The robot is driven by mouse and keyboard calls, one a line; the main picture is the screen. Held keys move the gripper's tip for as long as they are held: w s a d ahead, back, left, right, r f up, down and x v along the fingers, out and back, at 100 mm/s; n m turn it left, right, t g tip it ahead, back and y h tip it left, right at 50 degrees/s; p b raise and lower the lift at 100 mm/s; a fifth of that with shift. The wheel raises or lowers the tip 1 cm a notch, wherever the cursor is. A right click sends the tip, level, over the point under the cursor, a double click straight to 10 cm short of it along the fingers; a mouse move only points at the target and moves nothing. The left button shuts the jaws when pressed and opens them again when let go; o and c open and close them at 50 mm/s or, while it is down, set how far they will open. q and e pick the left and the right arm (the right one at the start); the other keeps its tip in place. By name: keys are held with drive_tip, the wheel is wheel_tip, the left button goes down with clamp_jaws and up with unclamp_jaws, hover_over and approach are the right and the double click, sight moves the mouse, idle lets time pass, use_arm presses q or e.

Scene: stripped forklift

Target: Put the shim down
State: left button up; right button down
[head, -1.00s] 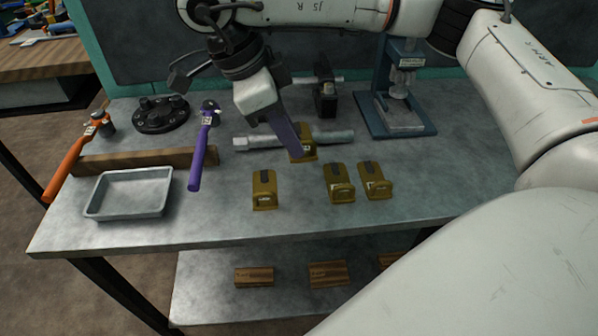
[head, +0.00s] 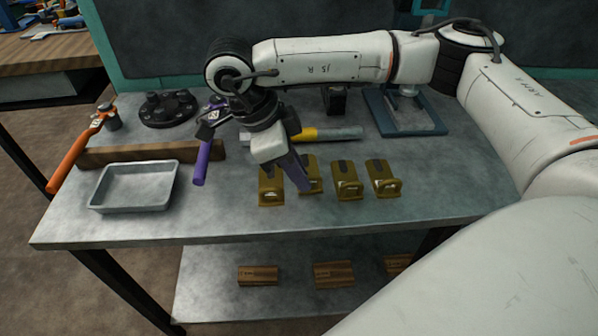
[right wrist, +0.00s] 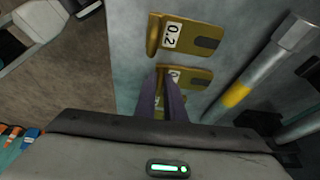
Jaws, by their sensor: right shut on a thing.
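My right gripper (head: 303,186) reaches down to the bench and is shut on a brass-coloured shim (head: 314,165). This shim is level with or just above the bench top; I cannot tell if it touches. In the right wrist view the fingertips (right wrist: 160,77) close on the upturned end of the held shim (right wrist: 194,77). A similar shim (head: 270,188), labelled 0.2 in the right wrist view (right wrist: 205,38), lies just to the left. Two more shims (head: 348,182) (head: 381,175) lie to the right, making a row. My left gripper is not in view.
A grey tray (head: 132,207) sits at the bench's left, before a wooden bar (head: 110,154). Orange (head: 75,157) and purple (head: 202,163) handled tools lie near it. A metal bar with a yellow band (head: 340,133) lies behind the shims.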

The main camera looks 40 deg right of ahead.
drive_tip(key=c, duration=1.8)
unclamp_jaws()
drive_tip(key=shift+f, duration=0.1)
drive_tip(key=shift+c, duration=0.2)
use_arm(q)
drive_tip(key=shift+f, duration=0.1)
use_arm(e)
drive_tip(key=shift+r, duration=0.2)
drive_tip(key=shift+w+a+r, duration=0.1)
drive_tip(key=shift+a+r, duration=0.05)
drive_tip(key=shift+r, duration=0.15)
use_arm(q)
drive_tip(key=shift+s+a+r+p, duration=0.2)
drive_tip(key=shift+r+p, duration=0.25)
drive_tip(key=shift+p, duration=0.5)
use_arm(e)
drive_tip(key=v, duration=1.1)
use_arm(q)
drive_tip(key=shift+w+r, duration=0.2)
use_arm(e)
drive_tip(key=shift+r, duration=0.1)
